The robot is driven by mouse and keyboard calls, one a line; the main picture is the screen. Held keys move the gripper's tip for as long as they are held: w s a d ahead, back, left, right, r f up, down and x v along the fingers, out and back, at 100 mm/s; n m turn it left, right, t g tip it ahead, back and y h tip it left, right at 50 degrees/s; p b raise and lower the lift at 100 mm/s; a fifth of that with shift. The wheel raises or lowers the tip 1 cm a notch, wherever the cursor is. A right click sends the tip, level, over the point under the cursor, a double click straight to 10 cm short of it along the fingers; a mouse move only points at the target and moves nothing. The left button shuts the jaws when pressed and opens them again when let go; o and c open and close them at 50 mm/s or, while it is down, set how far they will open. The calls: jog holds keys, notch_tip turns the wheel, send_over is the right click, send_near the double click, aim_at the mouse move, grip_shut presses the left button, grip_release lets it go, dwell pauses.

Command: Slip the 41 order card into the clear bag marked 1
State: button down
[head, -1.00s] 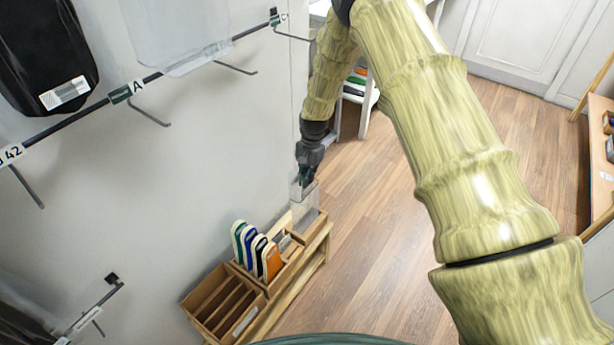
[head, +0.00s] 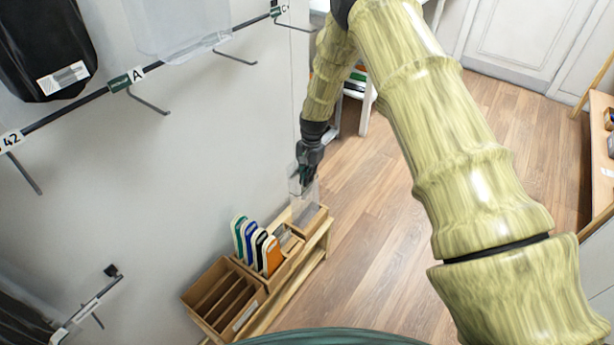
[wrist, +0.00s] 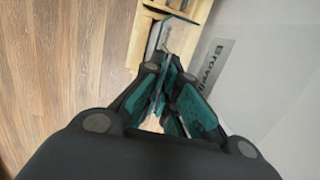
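My gripper (head: 303,180) points down at the far end of the wooden rack. In the wrist view the gripper (wrist: 168,68) has its fingers close together on a thin, clear sheet. The sheet looks like a clear bag (wrist: 182,40), upright between the fingertips. In the head view the clear bag (head: 310,193) hangs just below the fingers, over the rack's far compartment. I cannot tell whether its lower edge is still inside. No number is readable on it. I cannot make out the 41 order card.
The wooden rack (head: 222,322) stands on a bench by the wall and holds several coloured insoles (head: 272,256). A wall rail (head: 68,115) carries labels, hooks and a black bag (head: 45,45). The wooden floor (head: 390,235) to the right is clear.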

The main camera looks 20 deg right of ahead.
jog(key=c, duration=2.2)
grip_release()
jog(key=shift+s+f, duration=0.6)
jog(key=shift+f, duration=0.1)
jog(key=o, duration=0.6)
jog(key=shift+o, duration=0.2)
notch_tip(320, 180, up, 13)
jog(key=w+d, duration=0.1)
jog(key=w, duration=0.1)
jog(key=shift+d, duration=0.25)
jog(key=shift+r, duration=0.1)
